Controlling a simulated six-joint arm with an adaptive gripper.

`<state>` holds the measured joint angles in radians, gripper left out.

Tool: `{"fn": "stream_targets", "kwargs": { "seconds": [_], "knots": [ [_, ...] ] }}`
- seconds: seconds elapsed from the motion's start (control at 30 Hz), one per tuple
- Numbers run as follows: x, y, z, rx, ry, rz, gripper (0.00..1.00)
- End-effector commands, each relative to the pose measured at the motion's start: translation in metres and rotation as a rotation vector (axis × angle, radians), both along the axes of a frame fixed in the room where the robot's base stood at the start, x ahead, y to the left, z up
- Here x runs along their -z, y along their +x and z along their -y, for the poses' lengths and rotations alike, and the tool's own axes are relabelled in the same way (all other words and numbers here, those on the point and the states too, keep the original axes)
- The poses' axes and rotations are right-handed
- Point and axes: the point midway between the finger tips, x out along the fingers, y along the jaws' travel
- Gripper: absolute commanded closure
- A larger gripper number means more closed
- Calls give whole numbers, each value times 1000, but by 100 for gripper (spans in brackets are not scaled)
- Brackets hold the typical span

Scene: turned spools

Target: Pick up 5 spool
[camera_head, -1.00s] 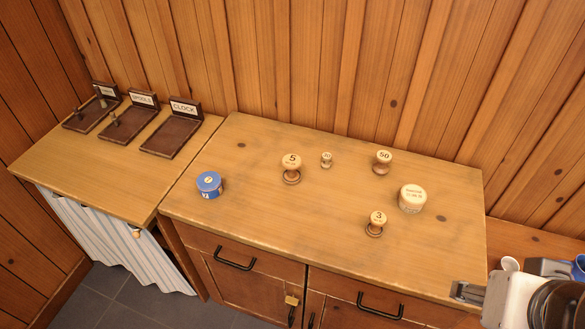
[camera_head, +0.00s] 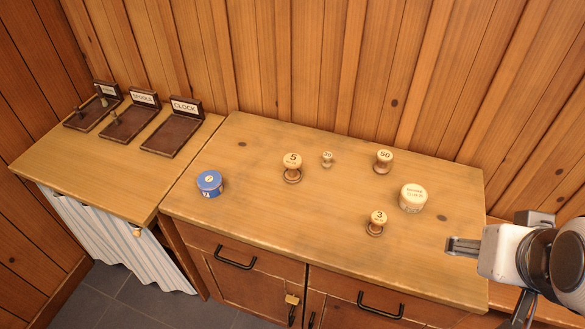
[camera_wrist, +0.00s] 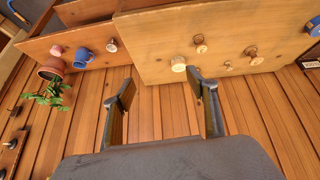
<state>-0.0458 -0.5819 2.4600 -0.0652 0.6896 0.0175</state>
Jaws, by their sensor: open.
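The spool marked 5 (camera_head: 292,163) stands upright on the wooden counter (camera_head: 260,225), left of the counter's middle, its pale round top facing up. In the wrist view several spools show small on the counter, and their numbers cannot be read there. My gripper (camera_head: 450,246) is at the counter's right edge, well to the right of the 5 spool and apart from it. In the wrist view my gripper (camera_wrist: 161,90) has its two fingers spread wide with nothing between them.
Spools marked 50 (camera_head: 384,161) and 3 (camera_head: 376,222), a small spool (camera_head: 327,158), a cream tin (camera_head: 413,197) and a blue tin (camera_head: 209,183) share the counter. Signed trays (camera_head: 172,133) stand on the left table. A plank wall closes the back. The counter's front left is clear.

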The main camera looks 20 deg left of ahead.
Motion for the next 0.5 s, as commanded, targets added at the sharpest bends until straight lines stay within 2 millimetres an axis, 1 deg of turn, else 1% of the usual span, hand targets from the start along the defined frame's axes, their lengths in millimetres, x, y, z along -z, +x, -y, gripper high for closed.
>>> {"fn": "stream_targets", "kwargs": {
  "seconds": [0.03, 0.1, 0.27, 0.5],
  "knots": [
    [1, 11, -2, -11, -7, 8, 42],
    [2, 27, -5, -27, -16, 28, 42],
    [4, 63, -14, -68, -34, 73, 42],
    [11, 114, -34, -138, -51, 142, 42]
  ]
}}
